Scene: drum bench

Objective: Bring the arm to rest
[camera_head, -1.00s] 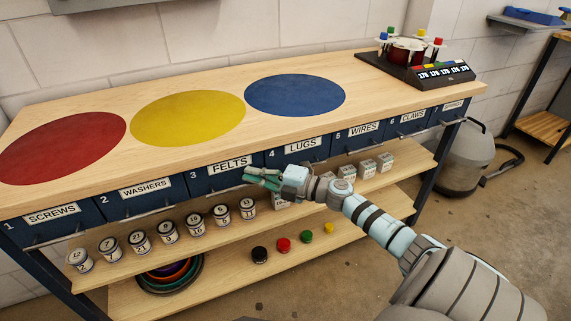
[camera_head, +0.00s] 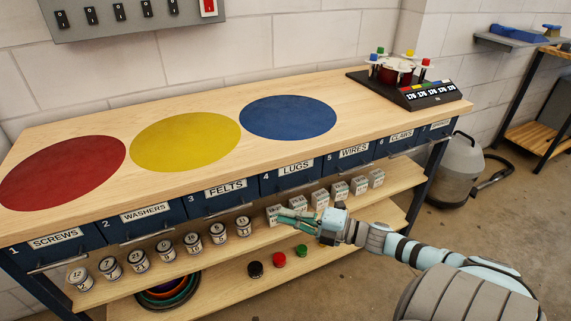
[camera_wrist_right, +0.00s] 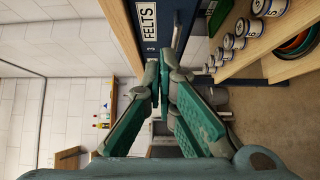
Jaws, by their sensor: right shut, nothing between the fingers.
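My right arm reaches in from the lower right in the head view. Its gripper (camera_head: 297,222) is shut and empty, in front of the bench's shelf with the small boxes (camera_head: 339,192), below the LUGS drawer (camera_head: 294,170). In the right wrist view the green fingers (camera_wrist_right: 163,108) come together at their tips with nothing between them. The FELTS drawer (camera_wrist_right: 147,38) shows above the fingers there. My left gripper is not in view.
The bench top (camera_head: 205,95) bears red, yellow and blue discs and a drum device (camera_head: 405,85) at the right end. Cans (camera_head: 165,250) line the upper shelf; coloured bowls and knobs sit on the lower shelf. A grey vacuum (camera_head: 457,165) stands right of the bench. Open floor lies in front.

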